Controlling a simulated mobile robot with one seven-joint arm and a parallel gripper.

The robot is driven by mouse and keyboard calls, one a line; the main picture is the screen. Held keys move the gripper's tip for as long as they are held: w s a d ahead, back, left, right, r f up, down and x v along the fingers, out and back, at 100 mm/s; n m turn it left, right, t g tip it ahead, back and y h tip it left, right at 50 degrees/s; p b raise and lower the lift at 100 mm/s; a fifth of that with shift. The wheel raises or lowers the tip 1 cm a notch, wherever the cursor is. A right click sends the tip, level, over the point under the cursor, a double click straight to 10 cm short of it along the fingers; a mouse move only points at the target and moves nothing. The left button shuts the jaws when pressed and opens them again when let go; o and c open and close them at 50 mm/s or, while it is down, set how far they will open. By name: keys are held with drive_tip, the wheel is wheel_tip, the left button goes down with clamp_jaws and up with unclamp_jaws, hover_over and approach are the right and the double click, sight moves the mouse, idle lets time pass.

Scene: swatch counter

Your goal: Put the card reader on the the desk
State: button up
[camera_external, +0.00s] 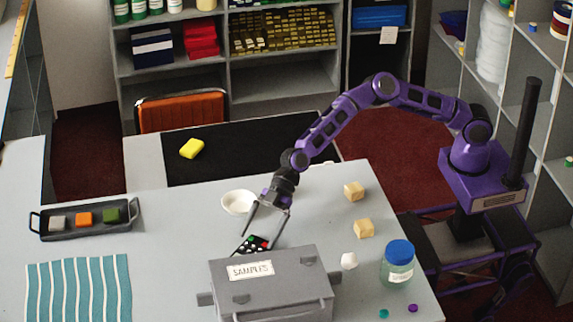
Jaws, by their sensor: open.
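The card reader (251,245) is a small black device with red, green and pale keys. It shows just behind the back edge of a grey box labelled SAMPLES (285,284), which hides its lower part. I cannot tell whether it touches the box or what it rests on. My gripper (258,240) points down at the card reader with its jaws open, one finger to each side of it. Whether the fingers touch it is unclear. The light grey desk (180,235) spreads around the box.
A white bowl (238,203) stands behind my gripper. Two wooden blocks (354,191) (363,229), a white lump (349,261) and a blue-lidded jar (397,264) are to the right. A tray (86,230) and striped cloth (78,290) lie left. The desk's middle left is clear.

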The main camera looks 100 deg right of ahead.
sight(252, 249)
drive_tip(key=shift+x, duration=1.8)
drive_tip(key=shift+c, duration=0.2)
